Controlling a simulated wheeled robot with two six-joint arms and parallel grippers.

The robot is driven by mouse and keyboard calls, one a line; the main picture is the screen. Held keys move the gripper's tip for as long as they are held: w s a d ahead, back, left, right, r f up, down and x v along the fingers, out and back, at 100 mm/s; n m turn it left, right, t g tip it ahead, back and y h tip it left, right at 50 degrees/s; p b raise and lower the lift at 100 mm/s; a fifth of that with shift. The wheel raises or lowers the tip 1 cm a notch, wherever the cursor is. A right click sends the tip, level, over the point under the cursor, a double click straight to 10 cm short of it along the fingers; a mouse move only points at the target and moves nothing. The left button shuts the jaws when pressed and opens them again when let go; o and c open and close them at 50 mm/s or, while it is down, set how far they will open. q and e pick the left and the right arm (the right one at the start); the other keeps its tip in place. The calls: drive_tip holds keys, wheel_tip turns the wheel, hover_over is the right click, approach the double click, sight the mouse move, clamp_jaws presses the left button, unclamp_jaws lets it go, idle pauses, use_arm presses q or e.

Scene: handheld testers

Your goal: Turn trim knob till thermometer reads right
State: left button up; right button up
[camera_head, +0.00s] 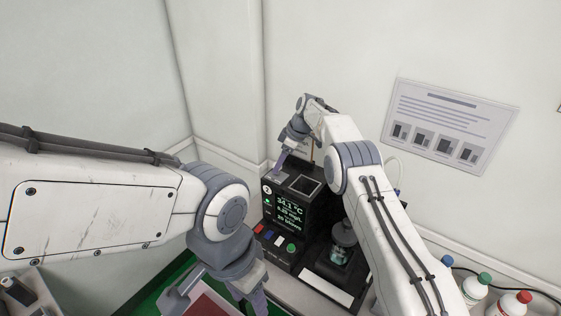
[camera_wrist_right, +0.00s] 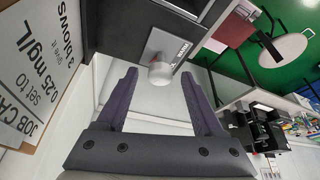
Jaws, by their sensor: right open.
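The black tester (camera_head: 268,222) stands on the bench with its lit screen (camera_head: 290,208) facing me; the top line appears to read 34.1 °C, and the smaller lines are hard to read. The pale round trim knob (camera_wrist_right: 161,74) sits on a grey plate (camera_wrist_right: 163,45) in the right wrist view. My right gripper (camera_head: 281,166) is over the tester's top. In the wrist view its two fingers (camera_wrist_right: 159,76) are apart, with the knob between the tips; contact is not clear. My left gripper (camera_head: 222,296) is low at the front, partly cut off, its opening unclear.
A glass jar (camera_head: 342,233) stands right of the screen, close beside my right arm. Several capped bottles (camera_head: 475,288) are at the lower right. A job card (camera_wrist_right: 35,65) shows in the wrist view. A wall notice (camera_head: 450,120) hangs behind.

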drive_tip(key=shift+d+r+b, duration=0.2)
drive_tip(key=shift+r+b, duration=0.2)
drive_tip(key=shift+r, duration=0.05)
drive_tip(key=b+v, duration=0.1)
drive_tip(key=v, duration=0.8)
drive_tip(key=shift+r+b, duration=0.25)
drive_tip(key=shift+b, duration=0.15)
drive_tip(key=shift+d, duration=0.1)
